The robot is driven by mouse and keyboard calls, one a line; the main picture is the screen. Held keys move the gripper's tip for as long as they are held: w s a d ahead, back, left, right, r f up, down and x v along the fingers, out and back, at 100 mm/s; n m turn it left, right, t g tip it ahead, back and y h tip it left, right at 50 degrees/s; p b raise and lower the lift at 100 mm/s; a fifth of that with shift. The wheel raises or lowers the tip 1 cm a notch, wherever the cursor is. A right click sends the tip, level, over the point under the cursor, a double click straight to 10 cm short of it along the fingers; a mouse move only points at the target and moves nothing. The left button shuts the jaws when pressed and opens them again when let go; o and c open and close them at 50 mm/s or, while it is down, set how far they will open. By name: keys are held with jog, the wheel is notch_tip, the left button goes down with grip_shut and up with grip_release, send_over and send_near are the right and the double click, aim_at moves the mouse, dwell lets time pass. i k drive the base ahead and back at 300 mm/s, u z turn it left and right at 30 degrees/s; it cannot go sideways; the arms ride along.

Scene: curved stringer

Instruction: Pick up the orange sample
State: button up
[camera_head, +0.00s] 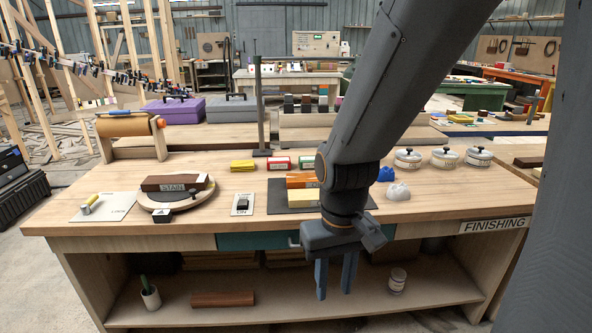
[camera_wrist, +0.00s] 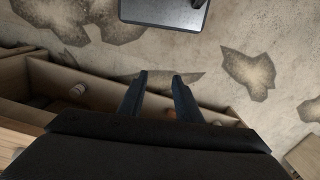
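An orange block (camera_head: 298,180), seemingly the orange sample, lies on the workbench above a dark mat (camera_head: 276,201). My arm hides its right part, and its label is only partly visible. A pale yellow block (camera_head: 302,197) sits just in front of it. My gripper (camera_head: 335,294) hangs pointing down in front of the bench's front edge, below the tabletop and apart from the orange block. Its two fingers are spread with nothing between them. In the wrist view the open fingers (camera_wrist: 160,76) point over the floor, and the orange block cannot be made out there.
A brown block labelled STAIN (camera_head: 175,183) rests on a round board at left. A switch plate (camera_head: 242,204) is left of the mat. Blue (camera_head: 386,174) and white (camera_head: 398,192) lumps and lidded pots (camera_head: 443,158) stand right. The lower shelf (camera_head: 290,305) is behind the gripper.

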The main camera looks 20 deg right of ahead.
aim_at(297, 180)
jog(key=z, duration=0.25)
jog(key=i, duration=1.4)
jog(key=z, duration=0.1)
